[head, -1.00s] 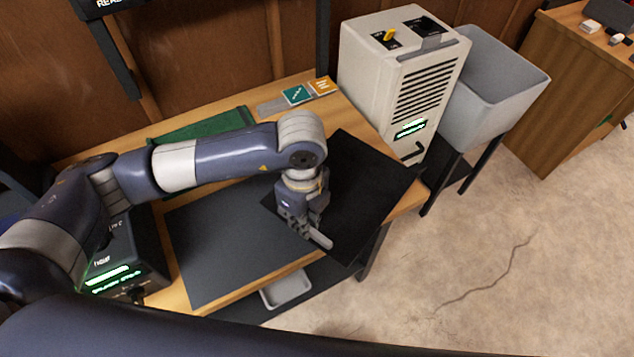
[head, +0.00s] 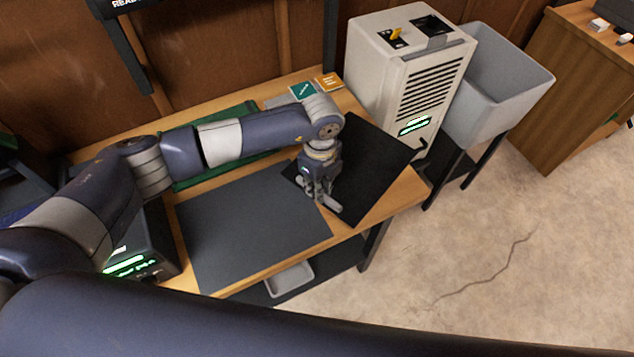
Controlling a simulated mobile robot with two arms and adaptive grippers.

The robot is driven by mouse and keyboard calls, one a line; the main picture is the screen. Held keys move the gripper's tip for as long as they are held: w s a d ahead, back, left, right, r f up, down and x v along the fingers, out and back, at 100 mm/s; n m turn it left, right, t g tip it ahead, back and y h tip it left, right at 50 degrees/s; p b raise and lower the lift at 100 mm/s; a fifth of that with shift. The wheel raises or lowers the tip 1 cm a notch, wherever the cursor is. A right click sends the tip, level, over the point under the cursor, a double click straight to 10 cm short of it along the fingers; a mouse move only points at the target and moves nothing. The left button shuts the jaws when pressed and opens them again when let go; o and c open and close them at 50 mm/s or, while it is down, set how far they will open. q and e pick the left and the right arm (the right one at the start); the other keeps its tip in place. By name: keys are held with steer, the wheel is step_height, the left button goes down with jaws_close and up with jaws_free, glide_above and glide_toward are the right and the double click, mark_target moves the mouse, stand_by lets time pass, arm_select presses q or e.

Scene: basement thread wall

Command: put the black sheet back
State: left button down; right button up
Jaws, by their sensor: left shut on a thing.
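The black sheet (head: 376,165) lies at a tilt at the right end of the wooden table, its far corner close to the beige machine. My left gripper (head: 326,203) is shut on the sheet at its left part, and its fingers and wrist hide some of it. I cannot tell whether the sheet touches the table all over. A dark grey mat (head: 245,228) lies on the table left of the sheet, and the sheet's left corner is at or over its right edge. My right gripper is not in view.
A beige machine (head: 385,85) with a yellow switch stands behind the table's right end. A grey bin (head: 505,85) is beside it. A green mat (head: 200,175) and green and orange cards lie at the back. A pale tray (head: 290,279) sits on the lower shelf.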

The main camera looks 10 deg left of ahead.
arm_select(q)
steer(key=c, duration=1.6)
jaws_free()
step_height(320, 180, up, 12)
steer(key=b, duration=0.3)
